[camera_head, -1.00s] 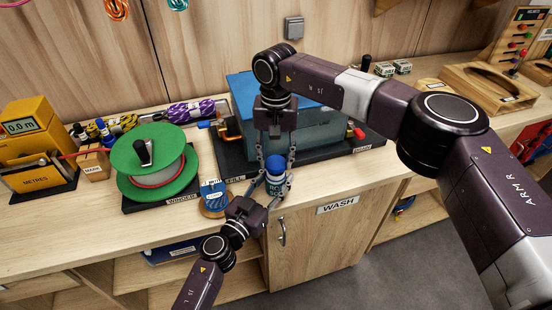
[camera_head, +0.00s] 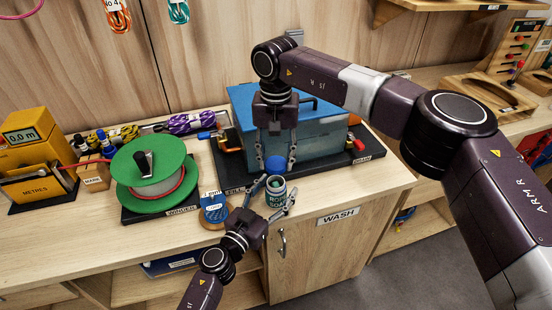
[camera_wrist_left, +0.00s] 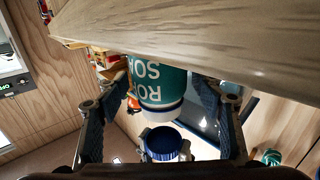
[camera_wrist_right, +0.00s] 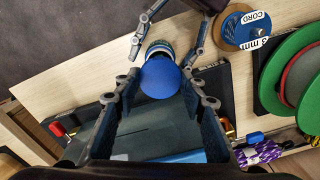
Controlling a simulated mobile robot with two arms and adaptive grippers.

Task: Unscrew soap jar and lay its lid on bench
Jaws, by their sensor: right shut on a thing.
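The soap jar (camera_head: 277,194), teal with a white rim and "ROPE SOAP" lettering, stands upright near the bench's front edge. It also shows in the left wrist view (camera_wrist_left: 160,84). Its blue lid (camera_head: 275,164) is off, a little above the jar's mouth, with a gap between them in the left wrist view (camera_wrist_left: 163,140). My right gripper (camera_wrist_right: 160,80) points down and is shut on the lid. My left gripper (camera_head: 276,186) is open, its fingers on either side of the jar, with a gap visible on at least one side. The bench (camera_head: 345,198) has bare wood right of the jar.
Left of the jar lie a blue cord spool (camera_head: 214,212) and a green winder (camera_head: 152,174). Behind the jar is a blue-lidded wash tank (camera_head: 312,132) on a black base. Bare bench lies right of the jar, above the WASH cabinet door (camera_head: 318,250).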

